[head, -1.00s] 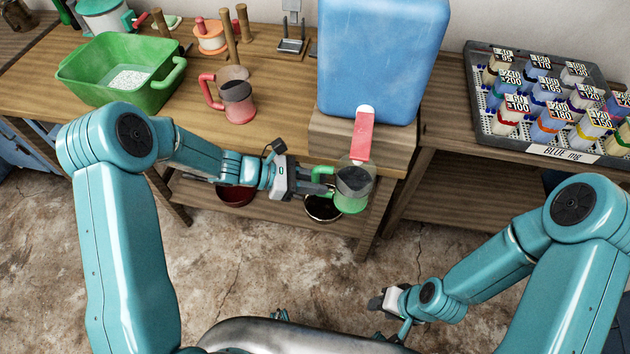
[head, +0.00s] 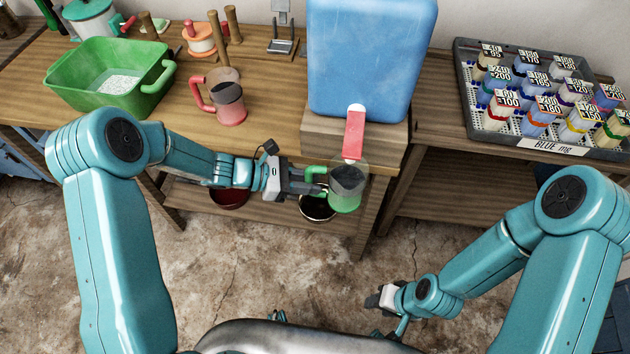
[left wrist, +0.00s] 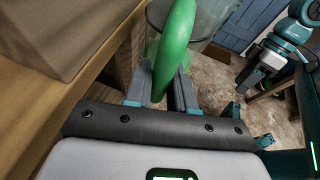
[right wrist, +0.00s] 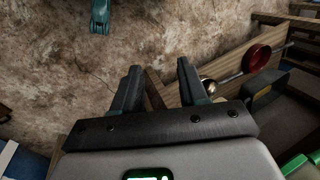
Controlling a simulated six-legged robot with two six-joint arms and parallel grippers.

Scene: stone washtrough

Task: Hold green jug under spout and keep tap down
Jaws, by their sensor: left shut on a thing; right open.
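The green jug (head: 345,198) has a clear upper part and a dark inside. It hangs in front of the wooden block, below the red tap lever (head: 354,135) of the blue tank (head: 370,60). My left gripper (head: 318,182) is shut on the jug's green handle, which also shows between the fingers in the left wrist view (left wrist: 175,50). The spout itself is hidden behind the lever. My right gripper (head: 375,300) is low over the floor, away from the tank; its fingers are apart and empty in the right wrist view (right wrist: 155,90).
A pink-handled jug (head: 229,105) and a green basin (head: 60,85) stand on the bench to the left. A grey tray (head: 470,110) of labelled bottles is at right. Bowls sit on the shelf below. Floor space between my arms is clear.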

